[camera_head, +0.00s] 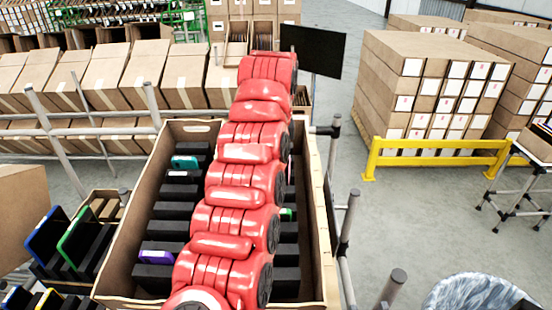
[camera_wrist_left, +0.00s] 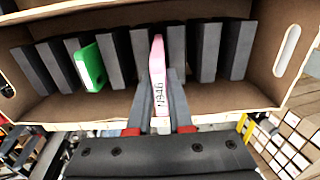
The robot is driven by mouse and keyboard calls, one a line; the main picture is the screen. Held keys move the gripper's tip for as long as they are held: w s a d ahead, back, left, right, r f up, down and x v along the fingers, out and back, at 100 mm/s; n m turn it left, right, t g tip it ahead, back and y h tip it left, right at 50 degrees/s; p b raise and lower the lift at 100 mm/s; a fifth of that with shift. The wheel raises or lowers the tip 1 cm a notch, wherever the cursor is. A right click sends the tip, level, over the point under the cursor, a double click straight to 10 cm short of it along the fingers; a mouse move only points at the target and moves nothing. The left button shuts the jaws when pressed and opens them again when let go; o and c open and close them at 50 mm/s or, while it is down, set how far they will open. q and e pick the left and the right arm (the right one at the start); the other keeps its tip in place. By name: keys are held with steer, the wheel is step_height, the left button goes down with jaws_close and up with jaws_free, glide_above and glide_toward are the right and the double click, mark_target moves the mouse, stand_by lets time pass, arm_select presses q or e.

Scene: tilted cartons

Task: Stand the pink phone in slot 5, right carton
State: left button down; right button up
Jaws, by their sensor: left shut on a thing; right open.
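The pink phone (camera_wrist_left: 158,70) is seen edge-on in the left wrist view, with dark digits on its near end. My left gripper (camera_wrist_left: 160,108) is shut on it, a finger on each side. The phone lines up between two dark dividers of the right carton (camera_wrist_left: 230,95); I cannot tell how deep it sits. In the head view a pink sliver (camera_head: 290,172) shows beside the red arm, which hides the left gripper and much of the right carton (camera_head: 318,225). A dark piece at the lower right edge seems to be my right gripper (camera_head: 525,305); its fingers are unclear.
A green phone (camera_wrist_left: 90,67) stands left of the pink one in the wrist view. The left carton (camera_head: 140,215) holds a teal phone (camera_head: 184,162) and purple phones (camera_head: 160,257). Grey rails and posts (camera_head: 350,220) flank the cartons. A yellow barrier (camera_head: 440,144) stands to the right.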

arm_select(q)
steer(key=shift+w+f+b, duration=0.25)
steer(key=shift+f+b, duration=0.35)
steer(key=shift+f, duration=0.5)
steer(key=shift+w+f+b, duration=0.2)
steer(key=shift+f+b, duration=0.4)
steer(key=shift+f, duration=0.45)
steer(key=c, duration=0.8)
jaws_free()
steer(key=shift+o, duration=0.2)
